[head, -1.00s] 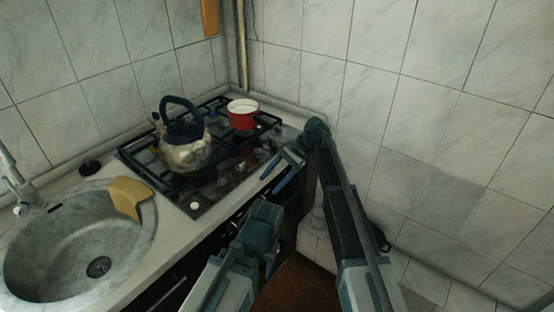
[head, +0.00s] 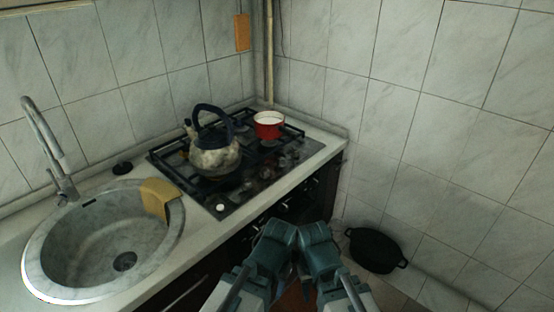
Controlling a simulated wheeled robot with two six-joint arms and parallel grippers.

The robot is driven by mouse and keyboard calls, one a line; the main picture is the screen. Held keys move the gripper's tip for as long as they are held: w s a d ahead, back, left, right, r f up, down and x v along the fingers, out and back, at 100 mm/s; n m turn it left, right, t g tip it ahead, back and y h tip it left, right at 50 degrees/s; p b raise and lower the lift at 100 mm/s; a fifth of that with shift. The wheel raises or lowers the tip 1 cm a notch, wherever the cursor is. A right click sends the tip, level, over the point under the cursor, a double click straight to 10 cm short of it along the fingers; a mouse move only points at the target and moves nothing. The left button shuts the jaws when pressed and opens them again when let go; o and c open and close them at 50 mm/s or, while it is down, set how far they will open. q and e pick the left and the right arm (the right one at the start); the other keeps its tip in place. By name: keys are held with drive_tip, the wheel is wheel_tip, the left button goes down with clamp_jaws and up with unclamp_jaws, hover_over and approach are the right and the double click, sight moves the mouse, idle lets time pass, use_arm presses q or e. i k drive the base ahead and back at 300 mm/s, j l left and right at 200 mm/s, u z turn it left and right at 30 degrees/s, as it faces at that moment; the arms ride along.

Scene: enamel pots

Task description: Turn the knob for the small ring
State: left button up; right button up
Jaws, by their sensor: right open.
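The black gas hob (head: 240,190) is set in the counter, with a row of small dark knobs (head: 268,173) along its right side, too small and blurred to read their settings. A pale round knob or button (head: 220,208) is at its near corner. I cannot tell which ring is the small one, or see a flame. An enamel kettle (head: 214,155) and a red pot (head: 268,125) stand on the grates. My right gripper (head: 302,268) is low at the bottom centre, open, empty and clear of the hob. My left arm (head: 270,243) is beside it; its fingers are hidden.
A round sink (head: 110,245) with a tap (head: 50,150) and a yellow cloth (head: 158,197) is at the left. Tiled walls close the back and right. A black pan (head: 375,250) lies low by the right wall. The space above the hob's front edge is clear.

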sight(280, 164)
drive_tip(key=i+l+u, duration=0.15)
drive_tip(key=u, duration=0.25)
drive_tip(key=i+l+u, duration=0.1)
drive_tip(key=l+u, duration=0.3)
drive_tip(key=i+l+u, duration=0.1)
drive_tip(key=l+u, duration=0.55)
drive_tip(key=u, duration=0.15)
